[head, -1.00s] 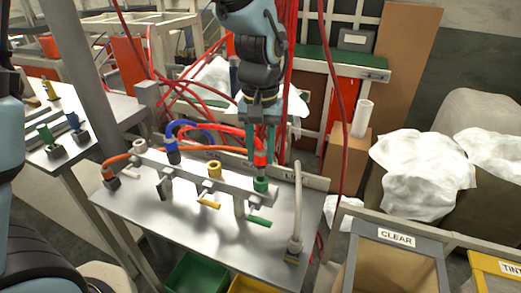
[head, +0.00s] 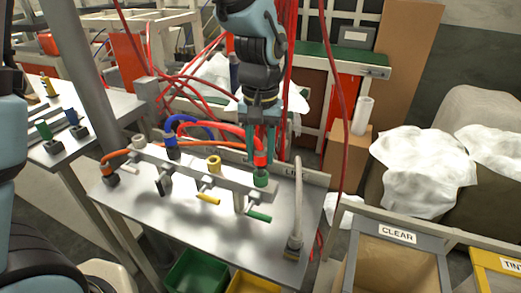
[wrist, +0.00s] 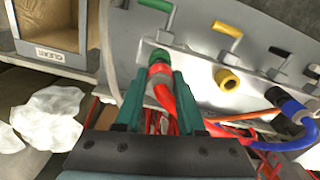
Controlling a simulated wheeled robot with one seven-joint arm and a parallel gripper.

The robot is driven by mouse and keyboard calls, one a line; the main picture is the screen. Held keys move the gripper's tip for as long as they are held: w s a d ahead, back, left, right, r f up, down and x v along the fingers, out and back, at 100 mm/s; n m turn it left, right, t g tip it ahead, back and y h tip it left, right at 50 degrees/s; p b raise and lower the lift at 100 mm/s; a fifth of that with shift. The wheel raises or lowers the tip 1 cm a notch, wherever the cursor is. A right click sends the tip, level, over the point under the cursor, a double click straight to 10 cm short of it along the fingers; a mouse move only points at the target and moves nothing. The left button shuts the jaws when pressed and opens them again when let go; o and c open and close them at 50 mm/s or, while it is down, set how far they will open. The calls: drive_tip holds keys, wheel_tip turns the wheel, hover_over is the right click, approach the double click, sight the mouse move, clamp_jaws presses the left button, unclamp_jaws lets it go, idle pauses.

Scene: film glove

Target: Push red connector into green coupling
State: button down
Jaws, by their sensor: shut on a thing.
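The red connector (head: 260,160) sits on the end of a red hose and is held upright between the green fingers of my gripper (head: 261,153). The green coupling (head: 261,178) is at the right end of the grey manifold bar (head: 233,182), directly under the connector. The connector's lower end meets the coupling's top, with no clear gap in the head view. In the wrist view my gripper (wrist: 160,82) is shut on the red connector (wrist: 158,72), in line with the green coupling (wrist: 158,56). How deep the connector sits is hidden.
A yellow coupling (head: 214,162) and a blue connector with hose (head: 171,150) stand left along the bar. A grey hose (head: 297,205) rises close on the right. Red hoses (head: 185,95) hang behind my arm. The metal tabletop (head: 210,240) is clear in front.

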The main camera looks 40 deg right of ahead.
sight(260, 150)
drive_tip(key=shift+f+b, duration=0.6)
drive_tip(key=shift+f, duration=0.35)
drive_tip(key=shift+c, duration=2.2)
unclamp_jaws()
drive_tip(key=shift+r, duration=0.1)
wheel_tip(260, 150, up, 11)
drive_tip(key=shift+f+b, duration=0.15)
drive_tip(key=shift+b, duration=0.9)
drive_tip(key=w+a+f+n, duration=0.2)
drive_tip(key=w+a+f, duration=0.1)
drive_tip(key=w+a, duration=0.4)
drive_tip(key=w+a+f+n, duration=0.25)
drive_tip(key=w+a, duration=0.35)
drive_tip(key=a, duration=0.4)
drive_tip(key=a+f+n, duration=0.1)
drive_tip(key=a+f, duration=0.1)
drive_tip(key=a, duration=0.7)
drive_tip(key=a+f+n+t, duration=0.1)
drive_tip(key=a+f+n, duration=0.1)
drive_tip(key=a, duration=0.7)
drive_tip(key=shift+f+t, duration=0.3)
drive_tip(key=shift+f, duration=0.2)
